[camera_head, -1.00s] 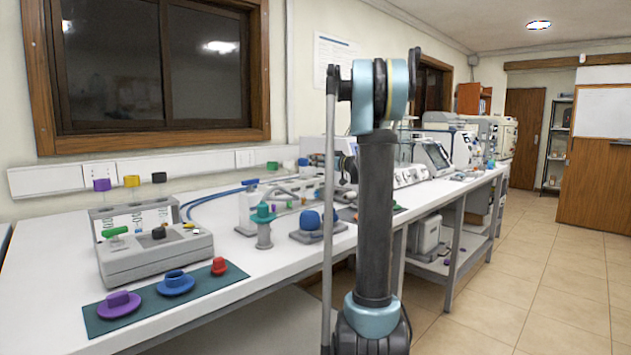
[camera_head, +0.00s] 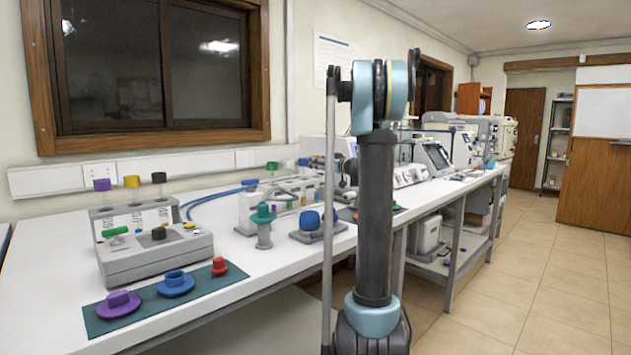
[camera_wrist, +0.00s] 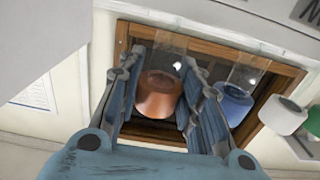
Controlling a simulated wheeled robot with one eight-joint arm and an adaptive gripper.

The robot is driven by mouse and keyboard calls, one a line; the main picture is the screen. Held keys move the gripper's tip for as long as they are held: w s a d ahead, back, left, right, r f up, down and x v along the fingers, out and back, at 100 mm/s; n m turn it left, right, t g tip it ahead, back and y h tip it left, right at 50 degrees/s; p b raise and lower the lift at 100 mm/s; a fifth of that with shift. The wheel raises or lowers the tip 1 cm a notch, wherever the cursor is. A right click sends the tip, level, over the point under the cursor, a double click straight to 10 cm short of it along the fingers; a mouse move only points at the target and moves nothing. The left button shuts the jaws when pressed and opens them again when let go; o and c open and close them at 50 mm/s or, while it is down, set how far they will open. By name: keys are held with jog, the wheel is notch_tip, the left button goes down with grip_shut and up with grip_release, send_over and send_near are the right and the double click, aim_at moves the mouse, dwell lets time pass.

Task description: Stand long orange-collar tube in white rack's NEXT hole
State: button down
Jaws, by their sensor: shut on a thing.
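In the wrist view my gripper (camera_wrist: 160,108) is shut around an orange collar (camera_wrist: 155,96). A clear tube (camera_wrist: 170,50) extends from the collar towards the top of the picture. To its right hangs a blue collar (camera_wrist: 234,103) with a clear tube, apart from the jaws, and beyond it a white collar (camera_wrist: 282,114) with a green part. In the head view my gripper and the held tube are hidden or too small to make out behind my arm. I cannot pick out the white rack's holes.
A grey tube stand (camera_head: 155,255) is at the bench's left, behind a dark green mat (camera_head: 215,280) with purple, blue and red pieces. A teal-topped post (camera_head: 263,230) and a blue-knobbed block (camera_head: 315,232) stand mid-bench. Instruments (camera_head: 430,155) line the back right.

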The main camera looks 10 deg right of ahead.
jog(key=shift+f, duration=0.2)
jog(key=c, duration=1)
grip_release()
jog(key=shift+c, duration=0.2)
jog(key=v, duration=1.2)
jog(key=shift+a+f, duration=0.1)
